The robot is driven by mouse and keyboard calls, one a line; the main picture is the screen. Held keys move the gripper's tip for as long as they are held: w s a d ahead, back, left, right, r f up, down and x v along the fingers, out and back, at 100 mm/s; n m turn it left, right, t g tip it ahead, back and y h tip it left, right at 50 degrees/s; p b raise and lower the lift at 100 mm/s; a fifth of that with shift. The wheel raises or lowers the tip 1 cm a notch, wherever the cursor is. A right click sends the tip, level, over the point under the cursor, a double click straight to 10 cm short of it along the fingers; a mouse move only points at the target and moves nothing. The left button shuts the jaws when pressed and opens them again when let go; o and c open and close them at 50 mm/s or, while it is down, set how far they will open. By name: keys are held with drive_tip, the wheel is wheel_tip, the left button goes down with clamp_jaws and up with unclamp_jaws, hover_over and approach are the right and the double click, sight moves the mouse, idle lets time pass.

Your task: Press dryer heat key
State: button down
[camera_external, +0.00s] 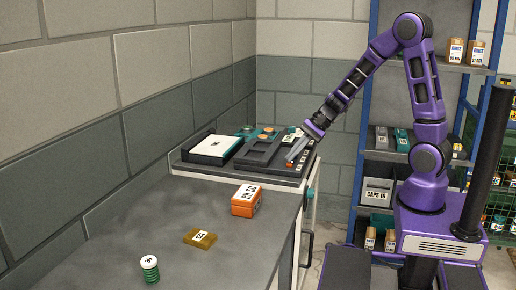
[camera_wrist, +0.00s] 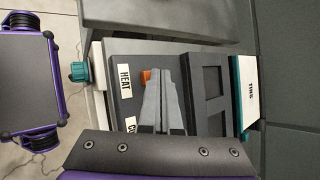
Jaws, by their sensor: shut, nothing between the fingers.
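The dark dryer panel (camera_wrist: 122,104) carries a white HEAT label (camera_wrist: 125,82) and a second label, partly hidden, starting with C (camera_wrist: 131,126). A small orange key (camera_wrist: 146,78) sits level with the HEAT label. My gripper (camera_wrist: 168,74) is shut and empty, its grey fingertips over the panel just right of the orange key. I cannot tell whether they touch it. The fingers hide the panel below the key. In the external view my gripper (camera_external: 289,160) reaches down to the panel at the counter's far right end.
A dark tray with compartments (camera_wrist: 222,127) and a TINS box (camera_wrist: 247,92) lie right of the fingers. A teal knob (camera_wrist: 79,71) is on the left. An orange box (camera_external: 245,207), yellow block (camera_external: 200,238) and green-white round stack (camera_external: 149,270) stand on the front counter.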

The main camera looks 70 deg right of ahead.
idle(0.4)
drive_tip(key=shift+r+p, duration=0.6)
drive_tip(key=shift+r, duration=0.2)
wheel_tip(320, 180, up, 6)
drive_tip(key=p, duration=0.4)
drive_tip(key=shift+p, duration=0.3)
